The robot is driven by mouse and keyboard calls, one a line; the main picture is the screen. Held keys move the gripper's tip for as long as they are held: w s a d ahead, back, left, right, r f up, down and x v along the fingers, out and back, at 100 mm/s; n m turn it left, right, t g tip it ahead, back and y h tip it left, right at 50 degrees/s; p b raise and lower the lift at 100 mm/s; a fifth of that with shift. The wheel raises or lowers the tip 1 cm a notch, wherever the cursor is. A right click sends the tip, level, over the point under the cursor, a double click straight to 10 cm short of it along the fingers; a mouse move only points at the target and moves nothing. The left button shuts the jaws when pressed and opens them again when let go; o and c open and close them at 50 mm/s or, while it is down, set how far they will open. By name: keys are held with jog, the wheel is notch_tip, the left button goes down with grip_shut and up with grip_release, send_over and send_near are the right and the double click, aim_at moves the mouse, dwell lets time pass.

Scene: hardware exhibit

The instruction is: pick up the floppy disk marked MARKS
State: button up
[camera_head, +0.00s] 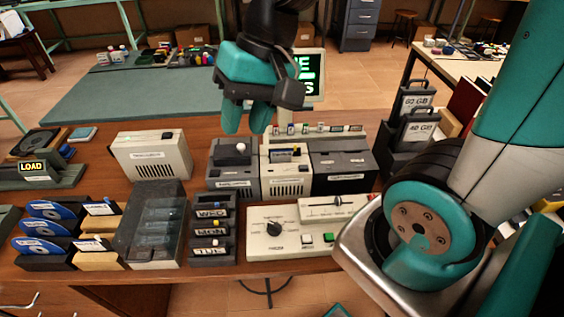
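My gripper (246,128) hangs over the desk with its two teal fingers pointing down. The fingers are apart with nothing between them. It is above and behind the grey and cream drive boxes. No label reading MARKS is legible. My gripper is well to the right of these holders and higher.
Blue-white discs (45,209) stand left of the wooden holders. A clear-lidded case (150,235), a rack labelled WED, MON and TUE (211,230), and a control panel with a dial (275,228) line the front. A beige box (152,155) stands behind. A teal mat (140,98) lies farther back.

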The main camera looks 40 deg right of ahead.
jog(key=w+d+f+m+b, duration=0.2)
jog(key=w+d+f+m, duration=0.3)
jog(key=w+d+m, duration=0.35)
jog(key=m+t+b, duration=0.2)
jog(key=m, duration=1.2)
send_near(282, 150)
jog(key=shift+h, duration=0.3)
jog(key=shift+p+x, duration=0.6)
jog(key=shift+x, duration=4.35)
jog(key=shift+a, duration=0.15)
grip_shut()
